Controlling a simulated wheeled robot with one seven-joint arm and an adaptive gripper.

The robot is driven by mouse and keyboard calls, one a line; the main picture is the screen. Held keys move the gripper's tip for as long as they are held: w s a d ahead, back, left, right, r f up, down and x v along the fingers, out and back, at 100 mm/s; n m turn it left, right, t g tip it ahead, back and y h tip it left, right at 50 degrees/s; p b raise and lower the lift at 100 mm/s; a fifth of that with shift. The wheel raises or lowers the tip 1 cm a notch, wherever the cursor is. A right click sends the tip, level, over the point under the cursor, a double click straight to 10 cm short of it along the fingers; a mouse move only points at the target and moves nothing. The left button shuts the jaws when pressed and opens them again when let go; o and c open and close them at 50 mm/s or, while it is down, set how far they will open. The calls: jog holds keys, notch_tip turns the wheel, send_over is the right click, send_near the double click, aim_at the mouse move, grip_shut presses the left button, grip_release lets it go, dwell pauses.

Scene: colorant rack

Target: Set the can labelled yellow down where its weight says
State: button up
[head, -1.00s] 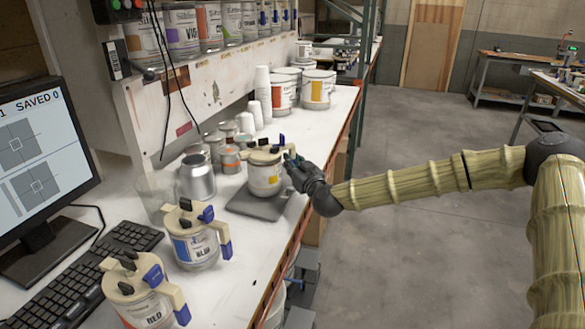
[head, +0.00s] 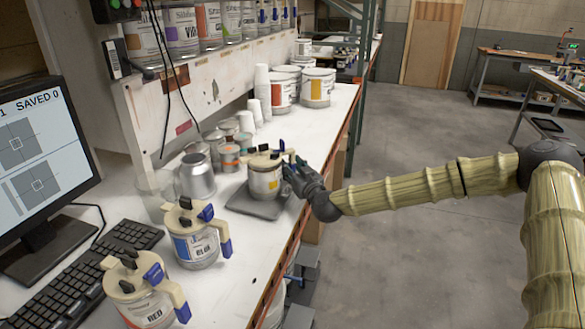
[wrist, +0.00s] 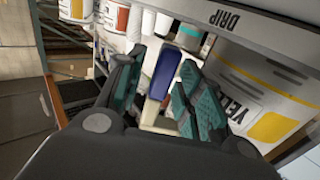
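The can labelled yellow (head: 265,182) has a cream lid and a yellow label patch. It stands upright on a dark grey scale plate (head: 240,204) on the bench. My gripper (head: 292,171) is at the can's right, at its handle side. In the wrist view, my gripper's teal-padded fingers (wrist: 163,95) are spread, with the cream and blue handle (wrist: 163,76) between them and a gap visible at the left finger. The can's "YELL" lettering and yellow patch (wrist: 272,127) show at right, under a grey edge marked "DRIP". The far side of the can is hidden.
A blue-labelled can (head: 194,240) and a red-labelled can (head: 146,295) stand nearer on the bench. A metal canister (head: 197,177), a clear beaker (head: 155,194) and small tins crowd the left. A keyboard (head: 80,275) and monitor (head: 40,165) are at far left.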

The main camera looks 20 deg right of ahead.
jog(key=s+d+b, duration=0.1)
jog(key=s+d, duration=0.1)
jog(key=s, duration=1)
jog(key=shift+b, duration=0.4)
jog(key=shift+r, duration=0.1)
